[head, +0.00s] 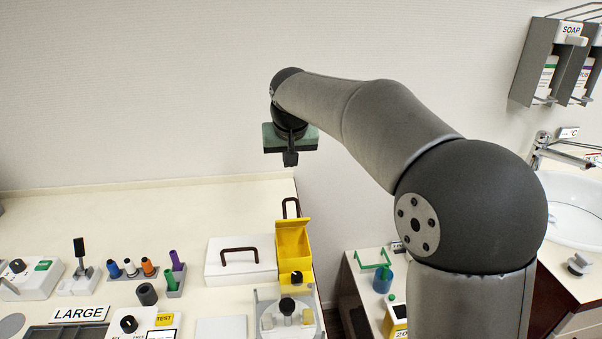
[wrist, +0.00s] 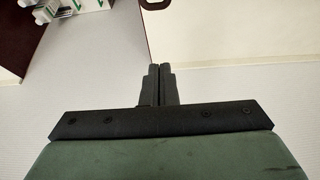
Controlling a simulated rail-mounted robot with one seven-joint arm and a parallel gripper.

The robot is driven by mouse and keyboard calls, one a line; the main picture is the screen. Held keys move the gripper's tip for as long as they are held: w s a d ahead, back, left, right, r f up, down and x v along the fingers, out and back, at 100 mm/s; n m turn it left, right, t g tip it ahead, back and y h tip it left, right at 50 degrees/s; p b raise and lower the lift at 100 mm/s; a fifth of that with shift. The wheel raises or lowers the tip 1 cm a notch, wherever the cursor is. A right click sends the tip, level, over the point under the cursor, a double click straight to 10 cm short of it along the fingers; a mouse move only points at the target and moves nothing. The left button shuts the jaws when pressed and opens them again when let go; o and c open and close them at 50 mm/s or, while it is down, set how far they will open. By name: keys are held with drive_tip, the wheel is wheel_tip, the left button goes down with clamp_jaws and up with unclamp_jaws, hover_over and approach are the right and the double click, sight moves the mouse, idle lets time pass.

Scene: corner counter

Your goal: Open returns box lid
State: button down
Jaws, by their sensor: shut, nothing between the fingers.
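No readable label marks the returns box. A yellow box (head: 293,245) stands near the counter's right edge in the head view, with a dark arched handle (head: 291,208) above its back. Its upper part looks like a raised yellow panel, but I cannot tell surely how its lid stands. A flat white box or panel (head: 228,270) with a dark handle lies left of it. My gripper (head: 290,158) is high above and behind the yellow box, apart from everything. In the wrist view my gripper (wrist: 160,72) has its fingers together and empty. Part of a dark handle (wrist: 155,4) shows at the top edge.
Colored vials (head: 131,268), a small lever device (head: 80,265) and a knobbed plate (head: 288,312) stand on the counter. A lower surface right of the gap holds a blue-green container (head: 382,282). A sink (head: 575,205) is at right. The air around my gripper is clear.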

drive_tip(key=d+p+x, duration=0.1)
drive_tip(key=p+x, duration=0.1)
drive_tip(key=x, duration=0.7)
drive_tip(key=s, duration=0.4)
drive_tip(key=shift+s+a+f, duration=0.1)
drive_tip(key=shift+a+f, duration=0.1)
